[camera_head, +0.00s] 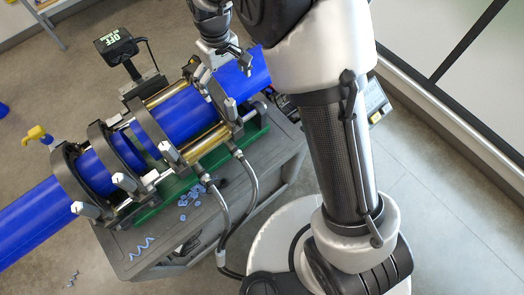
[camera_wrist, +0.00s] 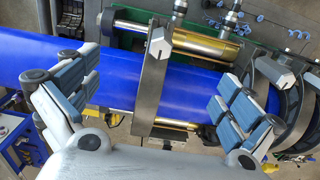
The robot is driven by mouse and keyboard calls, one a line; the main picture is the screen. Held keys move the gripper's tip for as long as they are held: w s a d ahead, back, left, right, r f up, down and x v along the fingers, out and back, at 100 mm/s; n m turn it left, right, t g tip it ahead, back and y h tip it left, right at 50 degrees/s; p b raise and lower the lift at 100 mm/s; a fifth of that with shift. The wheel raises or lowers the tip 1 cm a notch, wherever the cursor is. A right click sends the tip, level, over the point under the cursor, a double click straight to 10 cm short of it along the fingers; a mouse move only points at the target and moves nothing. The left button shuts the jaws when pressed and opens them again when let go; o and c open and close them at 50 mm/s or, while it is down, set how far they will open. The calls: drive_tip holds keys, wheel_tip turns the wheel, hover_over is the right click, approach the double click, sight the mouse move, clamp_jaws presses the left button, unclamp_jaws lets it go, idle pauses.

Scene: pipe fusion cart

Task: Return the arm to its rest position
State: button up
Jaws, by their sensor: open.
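My gripper (camera_wrist: 158,105) is open in the wrist view, its two padded fingers spread wide with nothing held between them. It faces the blue pipe (camera_wrist: 110,70) and a dark clamp ring (camera_wrist: 153,88) of the fusion machine; I cannot tell the exact gap. In the head view my gripper (camera_head: 238,62) shows small at the top, over the right part of the machine, near the right end of the blue pipe (camera_head: 258,68). My arm (camera_head: 335,150) rises through the right half of that view and hides part of the cart.
The fusion machine's green base (camera_head: 190,175) stands on a grey cart (camera_head: 260,165) with blue shavings (camera_head: 190,195) on it. Hoses (camera_head: 222,215) loop off the front. A black box marked OFF (camera_head: 115,42) stands behind. A yellow-handled valve (camera_head: 37,133) is at left. Floor at right is clear.

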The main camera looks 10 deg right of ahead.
idle(0.3)
drive_tip(key=shift+s+d+r+b, duration=0.1)
drive_tip(key=shift+d+r+b, duration=0.05)
drive_tip(key=shift+d+b, duration=0.2)
drive_tip(key=s+d+m+t+b, duration=0.3)
drive_tip(key=s+d+m+b, duration=0.2)
drive_tip(key=s+d+b, duration=1)
drive_tip(key=s+b, duration=0.1)
drive_tip(key=s, duration=0.1)
drive_tip(key=shift+s+d+r+t, duration=0.3)
drive_tip(key=shift+s+r, duration=0.1)
drive_tip(key=shift+m+t, duration=0.5)
drive_tip(key=shift+m, duration=0.4)
drive_tip(key=s+d+f+b, duration=0.1)
drive_tip(key=s, duration=0.1)
drive_tip(key=s+d+f+b, duration=0.1)
drive_tip(key=s+f+b, duration=0.1)
drive_tip(key=s, duration=0.1)
drive_tip(key=s+f+b, duration=0.1)
drive_tip(key=s+f, duration=0.1)
drive_tip(key=shift+s+d+f+b, duration=0.2)
drive_tip(key=shift+s+d+b, duration=0.2)
drive_tip(key=shift+c, duration=0.4)
